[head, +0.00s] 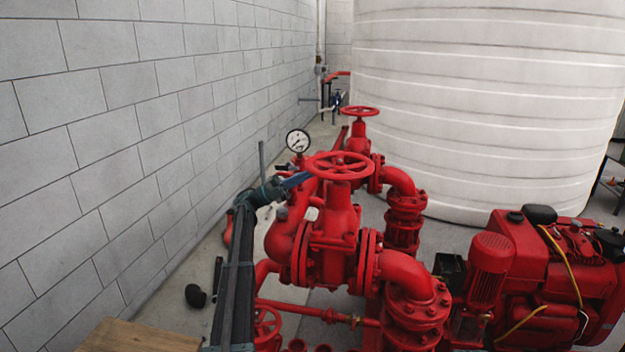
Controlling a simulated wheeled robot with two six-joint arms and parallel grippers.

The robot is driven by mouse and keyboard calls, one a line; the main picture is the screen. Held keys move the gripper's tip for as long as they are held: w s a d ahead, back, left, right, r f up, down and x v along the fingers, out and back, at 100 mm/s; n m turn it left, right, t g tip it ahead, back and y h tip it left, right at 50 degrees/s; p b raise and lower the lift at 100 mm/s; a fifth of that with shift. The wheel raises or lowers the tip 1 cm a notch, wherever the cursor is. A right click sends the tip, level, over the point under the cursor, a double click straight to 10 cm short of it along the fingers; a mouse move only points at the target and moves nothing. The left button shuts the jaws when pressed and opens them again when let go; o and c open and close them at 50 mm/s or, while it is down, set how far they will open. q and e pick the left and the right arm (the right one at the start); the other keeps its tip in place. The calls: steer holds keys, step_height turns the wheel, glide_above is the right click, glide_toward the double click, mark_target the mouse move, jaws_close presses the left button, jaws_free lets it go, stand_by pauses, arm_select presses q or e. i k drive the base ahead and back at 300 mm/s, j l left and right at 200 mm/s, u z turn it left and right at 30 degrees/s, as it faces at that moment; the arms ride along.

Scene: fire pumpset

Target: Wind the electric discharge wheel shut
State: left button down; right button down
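A red spoked handwheel (340,166) sits level on top of the nearer red gate valve (335,228), in the middle of the head view. A second, similar red wheel (360,112) stands on a valve farther back. No label shows which one is the electric discharge wheel. My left arm reaches up from the bottom, and its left gripper (297,180), with blue fingers, is at the left rim of the nearer wheel. Whether the fingers touch or grip the rim cannot be told. My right gripper is not in view.
A pressure gauge (298,141) stands behind the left gripper. A grey block wall (130,130) runs along the left. A red engine (560,270) and an upright red motor (490,268) stand at the right. A large white tank (480,110) fills the back.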

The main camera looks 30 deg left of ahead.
mark_target(338, 171)
steer(key=k+l, duration=0.2)
steer(key=k, duration=0.3)
steer(key=k+l, duration=0.25)
steer(key=k, duration=0.2)
